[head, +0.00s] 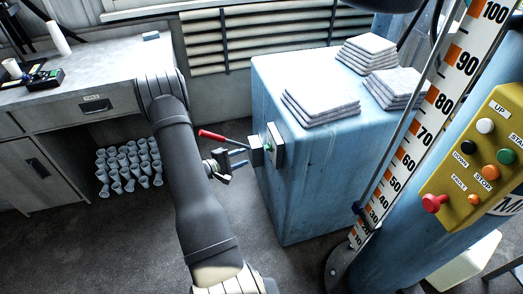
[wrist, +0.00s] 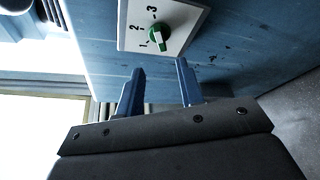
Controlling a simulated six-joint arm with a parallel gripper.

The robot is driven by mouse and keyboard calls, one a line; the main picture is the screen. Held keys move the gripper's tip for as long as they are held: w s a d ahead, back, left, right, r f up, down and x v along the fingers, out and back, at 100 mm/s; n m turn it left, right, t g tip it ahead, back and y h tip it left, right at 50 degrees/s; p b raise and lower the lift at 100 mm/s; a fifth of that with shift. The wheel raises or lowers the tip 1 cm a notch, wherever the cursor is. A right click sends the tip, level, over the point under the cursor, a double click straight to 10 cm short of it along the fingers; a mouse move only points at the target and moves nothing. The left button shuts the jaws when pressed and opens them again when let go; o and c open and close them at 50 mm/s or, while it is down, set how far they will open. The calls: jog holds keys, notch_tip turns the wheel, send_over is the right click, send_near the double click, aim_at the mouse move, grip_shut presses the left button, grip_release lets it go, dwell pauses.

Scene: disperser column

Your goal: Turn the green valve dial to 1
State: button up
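The green valve dial (wrist: 158,40) sits on a white plate (wrist: 180,22) marked 1, 2 and 3, fixed to the side of a blue cabinet. A pale bar crosses the dial; which number it points at is hard to tell. The dial also shows small in the head view (head: 269,148), on the cabinet's left face. My gripper (wrist: 158,66) is open and empty, its two blue fingers apart. In the wrist view the fingertips are just below the plate, with the dial between their lines and not visibly touched. In the head view my gripper (head: 241,156) is left of the dial.
A red-handled lever (head: 212,134) is close to my gripper, by a grey box on the cabinet (head: 300,170). Folded white cloths (head: 320,103) lie on the cabinet top. A yellow button panel (head: 480,160) is at right. A workbench (head: 90,80) with cups below is at left.

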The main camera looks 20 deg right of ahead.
aim_at(265, 149)
jog(key=x, duration=1)
jog(key=shift+d, duration=0.2)
grip_shut()
